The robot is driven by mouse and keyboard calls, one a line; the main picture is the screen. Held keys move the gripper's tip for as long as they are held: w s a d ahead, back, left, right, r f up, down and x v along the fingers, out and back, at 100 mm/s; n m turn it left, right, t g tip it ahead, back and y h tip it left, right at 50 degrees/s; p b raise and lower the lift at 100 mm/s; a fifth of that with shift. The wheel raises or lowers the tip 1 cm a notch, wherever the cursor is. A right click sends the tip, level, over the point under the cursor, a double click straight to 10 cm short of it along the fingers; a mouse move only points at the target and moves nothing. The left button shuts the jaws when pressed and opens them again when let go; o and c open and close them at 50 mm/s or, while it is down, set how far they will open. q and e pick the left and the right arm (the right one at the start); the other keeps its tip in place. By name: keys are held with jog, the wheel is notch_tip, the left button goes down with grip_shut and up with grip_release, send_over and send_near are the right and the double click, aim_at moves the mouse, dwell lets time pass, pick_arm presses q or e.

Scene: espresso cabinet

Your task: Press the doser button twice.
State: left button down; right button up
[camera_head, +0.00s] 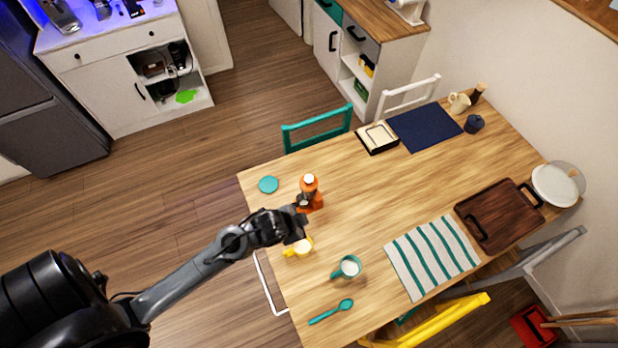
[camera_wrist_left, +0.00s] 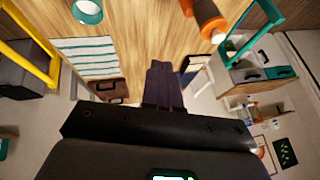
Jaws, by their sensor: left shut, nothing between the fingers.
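The orange doser (camera_head: 310,186) stands upright on the wooden table, with a pale top and a dark part low on its near side. I cannot make out its button. My left gripper (camera_head: 302,224) is shut and empty, just below the doser in the head view. I cannot tell whether it touches the doser. In the left wrist view the closed fingers (camera_wrist_left: 162,70) point over the table, and the orange doser (camera_wrist_left: 208,14) shows at the top, right of the fingers, cut off by the frame edge. My right gripper is in neither view.
A yellow cup (camera_head: 302,249) stands close below my left gripper. A teal mug (camera_head: 349,267), a teal spoon (camera_head: 331,312) and a striped cloth (camera_head: 432,258) lie further along. A teal disc (camera_head: 268,184) is left of the doser. The table's middle (camera_head: 375,195) is clear.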

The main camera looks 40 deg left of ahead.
pick_arm(q)
jog(key=w+a+f+m+t+h, duration=0.1)
jog(key=w+a+f+m, duration=0.15)
jog(key=w, duration=0.35)
jog(key=w+a+f+m+t, duration=0.1)
jog(key=w+a+m, duration=0.1)
jog(key=w+a, duration=0.35)
jog(key=r+m+h, duration=0.1)
jog(key=m+h, duration=0.1)
send_over(307, 179)
jog(key=shift+s+p, duration=0.1)
jog(key=shift+p, duration=0.2)
jog(key=shift+f, duration=0.1)
notch_tip(307, 179, down, 7)
jog(key=b, duration=0.6)
jog(key=shift+f+b, duration=0.8)
jog(key=shift+b, duration=0.1)
jog(key=shift+f, duration=0.1)
jog(key=shift+f, duration=0.3)
